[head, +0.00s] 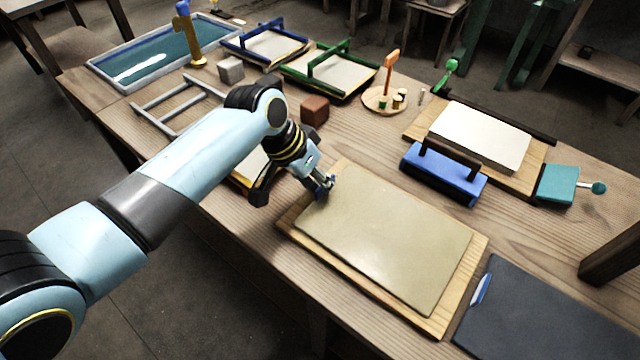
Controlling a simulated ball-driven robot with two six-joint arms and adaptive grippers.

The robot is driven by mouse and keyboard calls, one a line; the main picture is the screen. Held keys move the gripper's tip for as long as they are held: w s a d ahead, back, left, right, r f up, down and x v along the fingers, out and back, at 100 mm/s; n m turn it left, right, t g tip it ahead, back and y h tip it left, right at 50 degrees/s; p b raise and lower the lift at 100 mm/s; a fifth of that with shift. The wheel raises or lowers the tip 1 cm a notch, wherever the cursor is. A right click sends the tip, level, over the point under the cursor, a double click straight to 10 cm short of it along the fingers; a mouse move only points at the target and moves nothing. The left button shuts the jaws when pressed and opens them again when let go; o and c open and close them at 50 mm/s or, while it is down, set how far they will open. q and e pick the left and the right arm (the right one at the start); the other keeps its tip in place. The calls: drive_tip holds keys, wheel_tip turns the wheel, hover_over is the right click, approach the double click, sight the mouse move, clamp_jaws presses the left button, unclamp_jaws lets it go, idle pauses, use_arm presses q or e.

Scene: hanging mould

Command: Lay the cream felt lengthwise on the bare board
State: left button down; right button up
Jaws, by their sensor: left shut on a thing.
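The cream felt (385,238) is a flat beige sheet. It lies lengthwise over the wooden board (462,278), with a strip of bare wood showing along the board's edges. My left gripper (327,186) is at the felt's far left corner, shut, with its fingers on the felt's edge there. The gripper hides that corner, so I cannot tell whether the felt is lifted at it. My right gripper is not in view.
A blue block with a dark handle (443,172) stands just behind the board. A dark mat (550,315) lies close on its right. A white stack on a board (480,135), a teal block (557,185) and a brown cube (314,110) stand farther back.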

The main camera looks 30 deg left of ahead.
use_arm(q)
drive_tip(key=shift+s+r, duration=0.1)
drive_tip(key=c, duration=1.9)
unclamp_jaws()
drive_tip(key=o, duration=0.4)
drive_tip(key=shift+o, duration=0.3)
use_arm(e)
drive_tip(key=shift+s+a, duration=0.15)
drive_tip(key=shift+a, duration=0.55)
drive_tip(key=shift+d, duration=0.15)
use_arm(q)
drive_tip(key=shift+r, duration=0.1)
drive_tip(key=p+v, duration=0.1)
drive_tip(key=v, duration=1)
drive_tip(key=shift+a+r, duration=0.15)
drive_tip(key=shift+r, duration=0.2)
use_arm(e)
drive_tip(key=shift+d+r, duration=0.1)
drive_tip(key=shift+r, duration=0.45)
